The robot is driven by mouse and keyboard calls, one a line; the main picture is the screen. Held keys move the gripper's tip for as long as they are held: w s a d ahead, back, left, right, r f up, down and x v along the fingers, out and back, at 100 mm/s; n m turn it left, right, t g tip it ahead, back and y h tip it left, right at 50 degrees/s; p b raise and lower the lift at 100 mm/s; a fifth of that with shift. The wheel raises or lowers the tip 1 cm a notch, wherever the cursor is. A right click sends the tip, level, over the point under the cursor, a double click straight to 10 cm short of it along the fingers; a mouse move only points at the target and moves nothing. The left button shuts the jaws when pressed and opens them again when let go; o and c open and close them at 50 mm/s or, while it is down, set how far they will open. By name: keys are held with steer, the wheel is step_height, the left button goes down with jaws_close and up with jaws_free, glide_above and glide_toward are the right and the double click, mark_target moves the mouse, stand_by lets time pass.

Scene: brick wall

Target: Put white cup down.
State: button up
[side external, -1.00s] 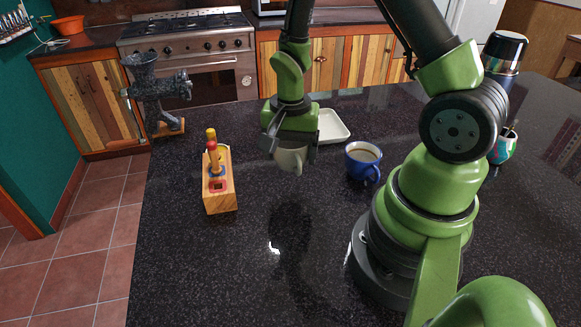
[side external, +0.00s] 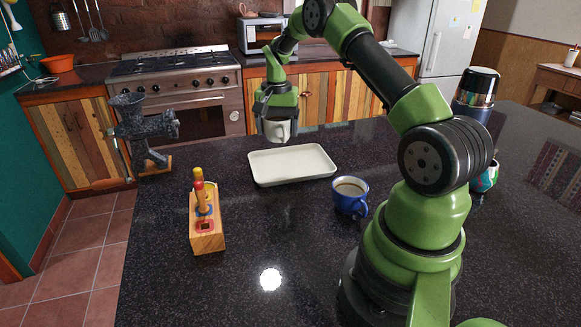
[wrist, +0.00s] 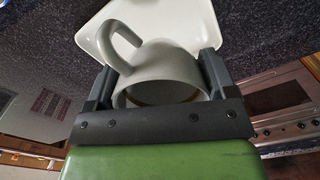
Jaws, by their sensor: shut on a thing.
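The white cup (side external: 277,131) is held in my gripper (side external: 276,112) above the far part of the dark counter. In the side view it hangs just behind the far edge of the white tray (side external: 292,166), clear of the tray. In the wrist view the cup (wrist: 170,70) sits between the two dark fingers of my gripper (wrist: 160,88), its handle toward the upper left. The tray (wrist: 150,14) shows behind the cup there. The tray lies empty on the counter.
A wooden block with colored pegs (side external: 205,222) stands at left. A metal grinder (side external: 143,132) is at the back left. A flask (side external: 475,94) and a colorful cup (side external: 486,178) stand at right.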

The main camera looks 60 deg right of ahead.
mark_target(283, 168)
steer(key=shift+d, duration=0.95)
step_height(283, 168, down, 10)
steer(key=shift+d+r, duration=0.15)
steer(key=o, duration=0.9)
step_height(283, 168, up, 12)
steer(key=shift+f, duration=0.15)
steer(key=s+a+r+n+t, duration=0.2)
steer(key=a+r+n, duration=0.1)
steer(key=a+r, duration=0.6)
steer(key=s+a+r+n+t, duration=0.2)
steer(key=a+r, duration=0.6)
steer(key=s+a+n+t, duration=0.1)
steer(key=s+a, duration=0.2)
steer(key=s, duration=0.2)
steer(key=s+a+n+t+y, duration=0.1)
steer(key=s+a+n, duration=0.1)
steer(key=s+a, duration=0.2)
steer(key=s+a+n+t+y, duration=0.1)
steer(key=s+a+n, duration=0.1)
steer(key=s+a, duration=0.2)
steer(key=shift+s+a+r, duration=0.1)
steer(key=shift+s+r, duration=0.05)
steer(key=shift+s, duration=0.5)
steer(key=shift+s+a+r, duration=0.1)
steer(key=shift+s+r, duration=0.05)
steer(key=shift+s, duration=0.45)
